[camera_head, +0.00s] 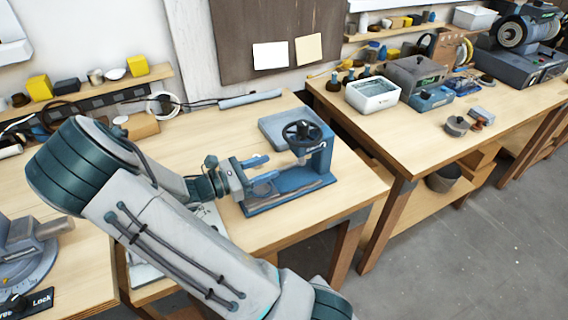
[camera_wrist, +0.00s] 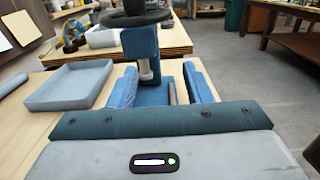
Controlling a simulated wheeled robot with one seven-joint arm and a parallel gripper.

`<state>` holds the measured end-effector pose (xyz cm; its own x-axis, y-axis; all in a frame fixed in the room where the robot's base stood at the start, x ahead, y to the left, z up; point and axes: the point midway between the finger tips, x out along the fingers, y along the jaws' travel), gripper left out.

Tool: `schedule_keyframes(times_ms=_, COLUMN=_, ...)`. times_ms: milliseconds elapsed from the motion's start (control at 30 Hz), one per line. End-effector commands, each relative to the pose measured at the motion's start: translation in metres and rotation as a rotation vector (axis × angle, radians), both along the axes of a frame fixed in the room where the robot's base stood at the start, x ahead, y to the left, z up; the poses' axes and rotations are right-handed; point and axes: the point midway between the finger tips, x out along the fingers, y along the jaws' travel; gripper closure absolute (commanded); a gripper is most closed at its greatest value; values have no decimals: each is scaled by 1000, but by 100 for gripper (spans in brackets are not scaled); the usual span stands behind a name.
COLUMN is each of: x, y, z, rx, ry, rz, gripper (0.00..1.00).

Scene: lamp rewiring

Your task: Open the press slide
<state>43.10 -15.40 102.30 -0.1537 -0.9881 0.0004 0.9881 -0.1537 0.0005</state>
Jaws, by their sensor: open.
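The blue press (camera_head: 318,157) stands on the wooden bench with a dark handwheel (camera_head: 302,132) on top and a long flat base (camera_head: 290,193). In the wrist view the press (camera_wrist: 143,42) stands straight ahead, with its dark handwheel (camera_wrist: 135,17) cut by the top edge and a pale cylindrical part (camera_wrist: 146,70) below. I cannot tell which part is the slide. My gripper (camera_head: 270,166) is open and empty, above the left part of the base and pointing at the press column. In the wrist view my gripper (camera_wrist: 161,76) has its two blue fingers apart, with the press between and beyond them.
A shallow grey tray (camera_head: 272,122) lies behind the press; it shows left of my fingers in the wrist view (camera_wrist: 68,88). A second bench (camera_head: 430,150) at the right holds a white bin (camera_head: 372,97) and tools. Floor shows between the benches and foreground.

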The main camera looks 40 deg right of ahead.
Motion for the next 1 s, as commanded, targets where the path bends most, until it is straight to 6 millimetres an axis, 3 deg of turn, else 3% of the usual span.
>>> schedule_keyframes(times_ms=200, x=-25, y=-25, z=20, rx=3, ry=0, rz=-2, gripper=55)
schedule_keyframes(times_ms=400, x=-36, y=-37, z=31, rx=2, ry=-1, rz=-1, gripper=55)
schedule_keyframes(times_ms=1000, x=-39, y=-40, z=33, rx=0, ry=0, rz=0, gripper=55)
